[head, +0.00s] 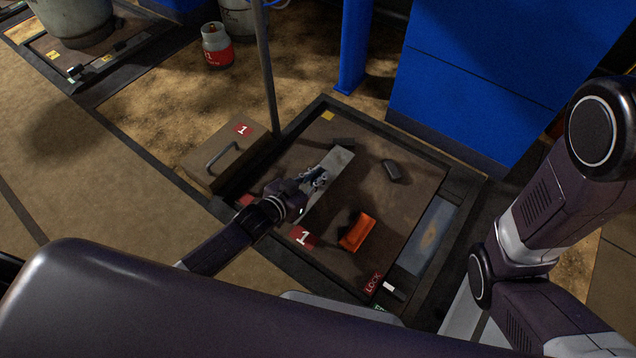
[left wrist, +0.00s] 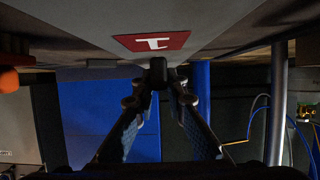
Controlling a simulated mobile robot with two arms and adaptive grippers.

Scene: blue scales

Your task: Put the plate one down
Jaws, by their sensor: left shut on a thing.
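Plate one appears as a pale grey slab (head: 338,165) over the brown scale platform. In the left wrist view, a grey face (left wrist: 210,22) with a red label marked 1 fills the top. My left gripper (head: 318,176) is over the platform at the slab's side. In the left wrist view its fingers (left wrist: 158,72) meet at a small dark part by the edge of the grey face. The exact grip, and whether the slab touches the platform, cannot be told. My right arm shows at the right; its gripper is out of view.
On the scale platform (head: 425,185) are an orange block (head: 357,232) and a dark grey piece (head: 391,171). A brown box (head: 205,165) with a handle and a 1 label stands left. A thin post (head: 265,75) and blue cabinet (head: 480,75) stand behind.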

